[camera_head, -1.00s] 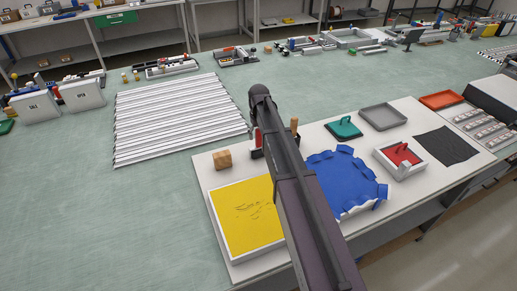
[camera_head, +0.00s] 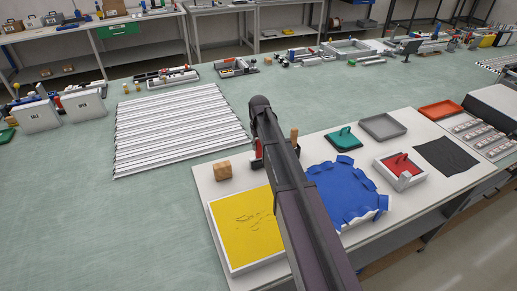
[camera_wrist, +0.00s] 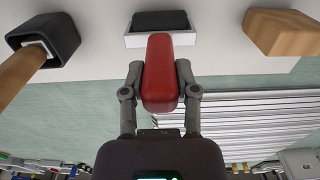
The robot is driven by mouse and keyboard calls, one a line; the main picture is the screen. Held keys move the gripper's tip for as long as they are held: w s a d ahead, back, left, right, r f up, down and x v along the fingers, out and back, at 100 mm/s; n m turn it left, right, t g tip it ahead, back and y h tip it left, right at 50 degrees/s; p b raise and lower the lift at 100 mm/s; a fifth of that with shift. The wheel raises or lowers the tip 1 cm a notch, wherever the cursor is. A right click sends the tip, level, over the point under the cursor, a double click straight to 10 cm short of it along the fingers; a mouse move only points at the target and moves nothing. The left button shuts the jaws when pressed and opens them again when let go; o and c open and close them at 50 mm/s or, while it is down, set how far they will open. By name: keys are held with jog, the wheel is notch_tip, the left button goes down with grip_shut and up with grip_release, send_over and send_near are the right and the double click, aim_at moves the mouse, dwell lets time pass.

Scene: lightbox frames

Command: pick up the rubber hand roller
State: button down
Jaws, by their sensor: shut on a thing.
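My gripper (camera_wrist: 160,92) shows from its back in the wrist view, with its two grey fingers shut on the sides of a red, rounded block (camera_wrist: 160,75). This looks like the handle of the rubber hand roller. Just beyond it is a black piece in a white, shallow frame (camera_wrist: 160,39); I cannot tell whether it is joined to the red part or only behind it. In the head view a small bit of red (camera_head: 258,149) shows at the left side of my arm, which hides the gripper and most of the roller.
A wooden block (camera_head: 222,170) is left of the held part, and a dark holder with a wooden handle (camera_wrist: 45,40) is on its other side. A yellow panel (camera_head: 245,228), blue sheet (camera_head: 345,192), green tool (camera_head: 343,140) and red-padded tray (camera_head: 401,165) lie on the white board.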

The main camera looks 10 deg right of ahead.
jog(key=shift+r+p, duration=4.85)
jog(key=shift+r, duration=0.1)
jog(key=shift+f+b, duration=0.75)
jog(key=shift+f, duration=0.05)
jog(key=shift+s, duration=0.15)
